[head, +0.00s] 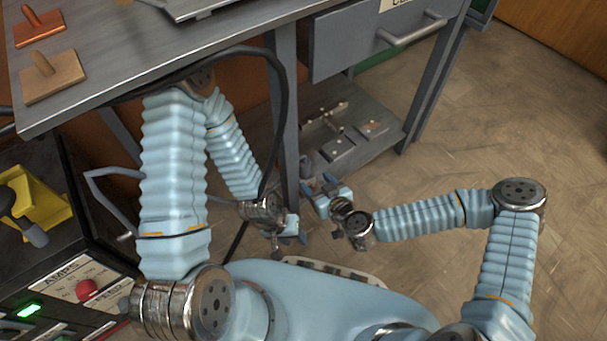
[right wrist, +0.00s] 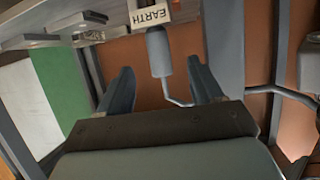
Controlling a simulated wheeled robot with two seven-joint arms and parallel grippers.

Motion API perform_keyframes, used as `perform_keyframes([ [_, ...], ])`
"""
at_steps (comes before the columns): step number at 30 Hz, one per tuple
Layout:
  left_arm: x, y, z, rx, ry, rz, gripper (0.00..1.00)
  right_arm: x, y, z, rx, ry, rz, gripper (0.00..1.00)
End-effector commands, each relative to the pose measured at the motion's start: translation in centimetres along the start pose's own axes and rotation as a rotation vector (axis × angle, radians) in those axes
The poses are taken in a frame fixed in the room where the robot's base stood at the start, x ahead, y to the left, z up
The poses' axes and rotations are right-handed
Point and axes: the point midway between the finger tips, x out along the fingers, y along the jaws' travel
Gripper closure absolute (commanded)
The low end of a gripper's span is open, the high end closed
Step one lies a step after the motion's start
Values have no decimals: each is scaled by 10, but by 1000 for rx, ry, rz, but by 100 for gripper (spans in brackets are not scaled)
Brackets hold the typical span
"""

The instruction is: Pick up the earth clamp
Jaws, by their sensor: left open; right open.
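A grey rounded handle (right wrist: 159,52), which looks like the earth clamp, hangs below a white EARTH sign (right wrist: 150,15) in the right wrist view. A thin grey bent rod or lead runs from its lower end to the right. My right gripper (right wrist: 161,78) is open, with one finger on each side of the handle in the picture; I cannot tell whether they touch it. In the head view my right gripper (head: 322,197) is beside the bench leg, and the clamp cannot be made out clearly. My left gripper (head: 290,228) is open and empty, just below it.
The grey bench (head: 235,42) and its leg (head: 285,110) stand close to both grippers. A dark cable (head: 281,85) loops past my left arm. A lower shelf (head: 375,150) holds metal parts. A panel with a red knob (head: 88,289) is at left. Floor at right is clear.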

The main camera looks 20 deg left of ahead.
Motion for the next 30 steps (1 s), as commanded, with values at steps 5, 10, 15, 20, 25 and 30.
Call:
perform_keyframes([
  [5, 6, -2, 0, -1, 2, 0, 57, 29, 0, 2, 2, 0, 0, 35],
  [10, 10, -4, 0, -1, 3, 0, 57, 43, 0, 2, 3, -1, 0, 35],
  [15, 19, -7, -1, -1, 5, -1, 57, 71, 2, 3, 4, -1, 1, 35],
  [20, 21, -8, -1, -2, 6, -1, 57, 86, 2, 1, 2, -1, 1, 35],
  [25, 20, -8, -1, -1, 6, -1, 57, 87, 2, 0, 0, -1, 0, 35],
  [30, 20, -8, -1, -1, 6, -1, 57, 87, 2, 0, 0, -1, 0, 53],
])
